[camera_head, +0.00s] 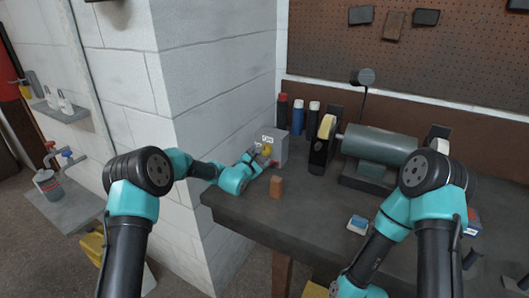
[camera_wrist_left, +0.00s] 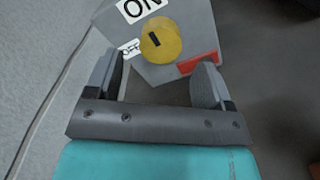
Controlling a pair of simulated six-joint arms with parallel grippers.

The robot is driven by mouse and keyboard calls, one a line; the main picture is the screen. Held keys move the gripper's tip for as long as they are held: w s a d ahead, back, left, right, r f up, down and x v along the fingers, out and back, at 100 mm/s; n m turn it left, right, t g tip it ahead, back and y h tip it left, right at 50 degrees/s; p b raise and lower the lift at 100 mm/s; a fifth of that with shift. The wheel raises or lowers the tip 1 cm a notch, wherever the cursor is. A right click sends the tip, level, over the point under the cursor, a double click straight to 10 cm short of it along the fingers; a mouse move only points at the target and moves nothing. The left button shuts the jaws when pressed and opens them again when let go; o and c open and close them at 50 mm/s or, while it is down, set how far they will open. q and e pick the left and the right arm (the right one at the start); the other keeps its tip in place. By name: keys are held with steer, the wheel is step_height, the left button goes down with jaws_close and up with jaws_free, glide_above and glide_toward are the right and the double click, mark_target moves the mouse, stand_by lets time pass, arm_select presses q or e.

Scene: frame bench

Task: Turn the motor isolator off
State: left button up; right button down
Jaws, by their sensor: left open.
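The motor isolator is a grey box (camera_head: 279,142) on the bench corner against the white block wall; it also fills the top of the left wrist view (camera_wrist_left: 200,25). Its round yellow knob (camera_wrist_left: 161,40) bears a short dark mark. An ON label (camera_wrist_left: 143,8) and an OFF label (camera_wrist_left: 129,48) sit beside the knob, and a red strip (camera_wrist_left: 198,63) is at its lower edge. My left gripper (camera_wrist_left: 158,80) is open and empty, its fingers short of the knob and either side of it. In the head view the gripper (camera_head: 262,160) is small and close to the box. My right gripper is out of view.
A small brown block (camera_head: 276,187) stands on the bench (camera_head: 310,215) near the left gripper. A bench grinder (camera_head: 378,146) stands right of the isolator, with several spray cans (camera_head: 298,117) behind. A blue and white item (camera_head: 358,224) lies at the front. The wall (camera_head: 215,80) is close on the left.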

mark_target(265, 150)
arm_select(q)
steer(key=shift+x, duration=2.4)
steer(key=shift+c, duration=0.3)
steer(key=c, duration=0.9)
steer(key=shift+o, duration=0.2)
